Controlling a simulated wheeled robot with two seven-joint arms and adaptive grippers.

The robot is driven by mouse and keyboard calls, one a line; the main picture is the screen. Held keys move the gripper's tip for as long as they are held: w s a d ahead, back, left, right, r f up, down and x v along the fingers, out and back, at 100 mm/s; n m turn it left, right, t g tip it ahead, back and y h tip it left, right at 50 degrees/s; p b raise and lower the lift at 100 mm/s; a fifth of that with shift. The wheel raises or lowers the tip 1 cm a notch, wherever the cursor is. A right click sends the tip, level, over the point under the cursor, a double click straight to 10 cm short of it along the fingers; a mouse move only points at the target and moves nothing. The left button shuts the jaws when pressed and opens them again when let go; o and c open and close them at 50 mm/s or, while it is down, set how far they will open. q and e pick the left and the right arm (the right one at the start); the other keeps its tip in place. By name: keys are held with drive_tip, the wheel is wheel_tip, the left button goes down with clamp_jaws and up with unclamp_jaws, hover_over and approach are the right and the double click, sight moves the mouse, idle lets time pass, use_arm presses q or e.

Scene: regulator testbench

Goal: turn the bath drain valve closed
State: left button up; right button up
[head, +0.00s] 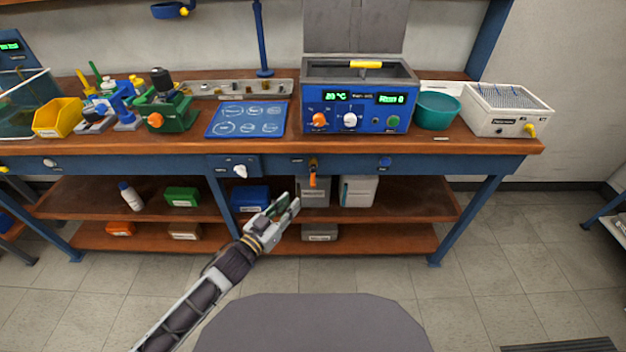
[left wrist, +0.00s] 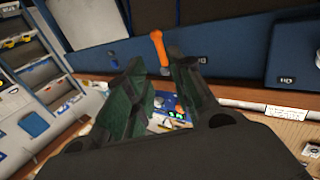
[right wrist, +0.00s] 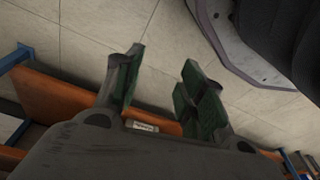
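The drain valve has an orange lever handle (head: 313,180) hanging roughly straight down from a brass-coloured fitting on the bench's blue front rail, below the water bath (head: 356,95). My left gripper (head: 288,205) is open, below and left of the handle in the head view. In the left wrist view the orange handle (left wrist: 158,42) shows just past the fingertips, in line with the gap between them; I cannot see any contact. My right gripper (right wrist: 160,70) is open and empty, seen only in its wrist view, over the floor near an orange-brown board.
A white knob (head: 240,171) and a blue knob (head: 385,162) sit on the same rail, left and right of the valve. Shelves below hold several boxes, including a blue one (head: 251,198) behind my left gripper. The floor in front is clear.

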sight(312, 181)
use_arm(q)
drive_tip(key=shift+b+x, duration=0.75)
drive_tip(key=shift+x, duration=4.5)
drive_tip(key=shift+w+d, duration=0.4)
drive_tip(key=shift+w, duration=0.15)
drive_tip(key=shift+w+d, duration=0.4)
drive_tip(key=shift+w, duration=0.15)
use_arm(e)
wheel_tip(312, 181, up, 6)
drive_tip(key=a, duration=0.1)
drive_tip(key=shift+w+a+r, duration=0.25)
drive_tip(key=shift+w, duration=0.05)
drive_tip(key=shift+s, duration=0.1)
use_arm(q)
drive_tip(key=shift+c, duration=0.6)
clamp_jaws()
use_arm(e)
drive_tip(key=shift+f, duration=0.15)
